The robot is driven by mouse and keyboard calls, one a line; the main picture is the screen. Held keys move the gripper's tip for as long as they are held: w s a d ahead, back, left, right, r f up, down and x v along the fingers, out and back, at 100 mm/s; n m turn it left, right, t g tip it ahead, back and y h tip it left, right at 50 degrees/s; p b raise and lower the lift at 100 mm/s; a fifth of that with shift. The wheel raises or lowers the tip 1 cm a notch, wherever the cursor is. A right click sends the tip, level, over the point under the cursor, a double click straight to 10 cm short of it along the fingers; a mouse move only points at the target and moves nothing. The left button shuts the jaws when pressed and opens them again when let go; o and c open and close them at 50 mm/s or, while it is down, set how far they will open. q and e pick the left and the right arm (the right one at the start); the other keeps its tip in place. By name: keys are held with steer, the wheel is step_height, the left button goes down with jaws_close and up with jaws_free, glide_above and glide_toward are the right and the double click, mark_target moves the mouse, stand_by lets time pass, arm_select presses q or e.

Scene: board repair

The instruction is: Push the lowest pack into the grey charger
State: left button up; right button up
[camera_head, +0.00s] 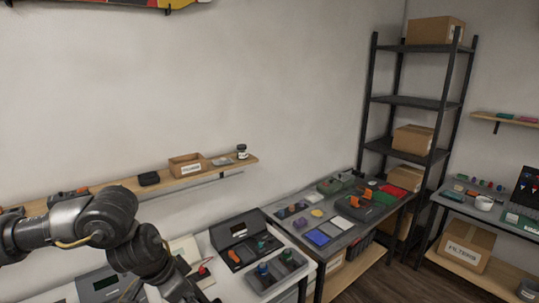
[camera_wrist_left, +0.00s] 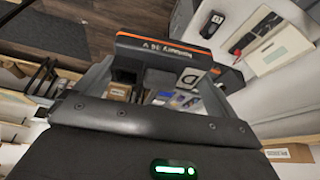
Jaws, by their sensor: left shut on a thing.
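In the left wrist view, a dark pack (camera_wrist_left: 160,46) with an orange stripe and upside-down lettering, which seems to read "Battery 36 V", sits across the fingertips of my left gripper (camera_wrist_left: 162,75). The gripper is shut on it. In the head view my left arm comes in from the left and bends down over the white bench, with its hand low and partly cut off by the bottom edge. The pack cannot be made out there. I cannot identify the grey charger for certain, nor tell whether this pack is the lowest one. My right gripper is not in view.
A grey box with a dark panel (camera_head: 104,284) lies on the white bench by my left arm. An open black case (camera_head: 240,232) and a grey tray with coloured knobs (camera_head: 275,270) lie to its right. A wall shelf (camera_head: 225,166) runs above. Dark floor shows at right.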

arm_select(q)
steer(key=s+a+f+m, duration=0.1)
steer(key=s+a+m, duration=0.1)
steer(key=s+a, duration=0.35)
step_height(320, 180, down, 13)
steer(key=d+b, duration=0.2)
steer(key=b, duration=1.1)
steer(key=shift+s+f+h, duration=0.15)
steer(key=shift+s+h, duration=0.15)
steer(key=shift+s, duration=0.1)
